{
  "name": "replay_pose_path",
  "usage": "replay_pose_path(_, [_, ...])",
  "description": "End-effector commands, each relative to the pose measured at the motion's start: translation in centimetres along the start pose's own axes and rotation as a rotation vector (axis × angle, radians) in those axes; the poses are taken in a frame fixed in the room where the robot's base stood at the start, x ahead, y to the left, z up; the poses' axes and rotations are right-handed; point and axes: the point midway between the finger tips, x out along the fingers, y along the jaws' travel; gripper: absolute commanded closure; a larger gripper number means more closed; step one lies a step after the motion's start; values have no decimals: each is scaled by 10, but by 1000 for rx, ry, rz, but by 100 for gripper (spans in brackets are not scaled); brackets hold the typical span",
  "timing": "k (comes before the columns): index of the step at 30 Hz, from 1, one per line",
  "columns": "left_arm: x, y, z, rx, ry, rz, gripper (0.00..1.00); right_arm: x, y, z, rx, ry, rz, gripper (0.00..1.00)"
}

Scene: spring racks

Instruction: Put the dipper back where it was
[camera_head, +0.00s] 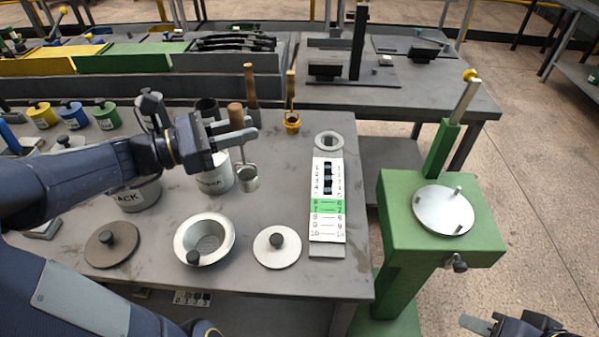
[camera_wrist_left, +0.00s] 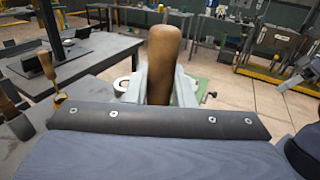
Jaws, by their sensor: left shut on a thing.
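The dipper has a wooden handle and a small metal cup (camera_head: 248,179). My left gripper (camera_head: 236,138) is shut on the handle and holds the dipper upright above the table; the handle (camera_wrist_left: 163,62) also shows between the fingers in the left wrist view. The cup hangs just right of a white labelled can (camera_head: 217,179), whose label and rim are partly hidden by my arm. A dark labelled pot (camera_head: 135,198) stands left of it, partly behind my arm. My right gripper (camera_head: 490,325) is at the bottom right edge, cut off, with one finger visible.
A metal bowl (camera_head: 204,240), a dark round lid (camera_head: 111,245) and a pale lid (camera_head: 277,247) lie in front. A numbered white board (camera_head: 328,222) is at right, beside a green stand (camera_head: 400,255) with a metal disc. Wooden-handled tools (camera_head: 291,85) stand behind.

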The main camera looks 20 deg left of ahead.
Motion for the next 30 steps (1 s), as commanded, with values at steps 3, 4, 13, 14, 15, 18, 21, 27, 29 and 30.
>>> replay_pose_path(3, [16,19,-11,-7,0,-3,98,-1,-1,-1,0,0,0,64])
replay_pose_path(4, [20,25,-14,-6,-1,-4,98,-2,-1,-1,0,0,0,64])
replay_pose_path(13, [62,77,-57,-7,0,-4,98,-4,-2,-2,0,0,0,64])
replay_pose_path(14, [65,81,-63,-7,-1,-4,98,-4,-2,-2,0,0,0,64])
replay_pose_path(15, [68,85,-69,-6,-1,-3,98,-5,-2,-2,0,0,0,64])
replay_pose_path(18, [75,94,-81,-3,-1,-2,98,-5,-2,-3,0,0,0,64])
replay_pose_path(21, [78,98,-87,0,-1,-2,98,-5,-2,-3,0,0,0,64])
replay_pose_path(27, [83,104,-102,-4,0,-2,98,-5,-2,-3,0,0,0,64])
replay_pose_path(29, [82,103,-112,-4,1,-2,98,-5,-2,-2,0,0,0,64])
replay_pose_path(30, [82,103,-118,-5,1,-2,98,-5,-2,-2,0,0,0,64])
